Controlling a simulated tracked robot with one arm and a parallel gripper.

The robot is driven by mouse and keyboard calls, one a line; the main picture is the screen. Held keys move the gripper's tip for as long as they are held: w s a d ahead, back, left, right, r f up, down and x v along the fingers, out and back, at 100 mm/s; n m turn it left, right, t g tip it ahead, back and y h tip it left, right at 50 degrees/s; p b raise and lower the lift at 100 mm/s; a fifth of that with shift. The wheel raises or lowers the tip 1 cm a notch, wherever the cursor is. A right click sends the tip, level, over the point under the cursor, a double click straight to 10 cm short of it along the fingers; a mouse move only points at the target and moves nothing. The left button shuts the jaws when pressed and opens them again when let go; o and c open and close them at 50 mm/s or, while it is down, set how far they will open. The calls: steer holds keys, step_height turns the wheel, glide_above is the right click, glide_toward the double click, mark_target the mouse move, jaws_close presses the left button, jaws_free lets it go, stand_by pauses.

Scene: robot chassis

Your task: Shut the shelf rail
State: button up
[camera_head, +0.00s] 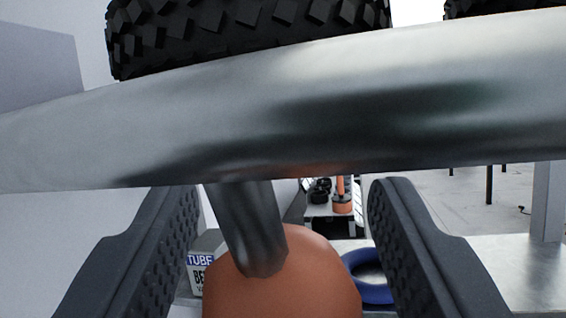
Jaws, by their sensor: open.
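The shelf rail (420,110) is a thick, shiny metal bar that crosses the whole view from left to right, very close to the camera. A short metal stem (252,230) hangs below it and meets a rounded orange knob (290,285) at the bottom of the view. My gripper (282,188) is open, with one dark ridged finger on each side of the stem and knob. Visible gaps separate both fingers from the knob. The fingertips reach up to the rail's lower edge; I cannot tell whether they touch it. The rail's ends are out of view.
Black knobbly tyres (250,30) show above the rail. Behind the knob are a box marked TUBE (200,262) and a blue ring (372,293) on a light surface (490,275). Farther back stands a rack with orange and black items (342,205). Grey floor is open at the right.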

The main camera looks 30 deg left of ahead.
steer(key=shift+w+a+r, duration=0.1)
steer(key=shift+w+r, duration=0.1)
jaws_close()
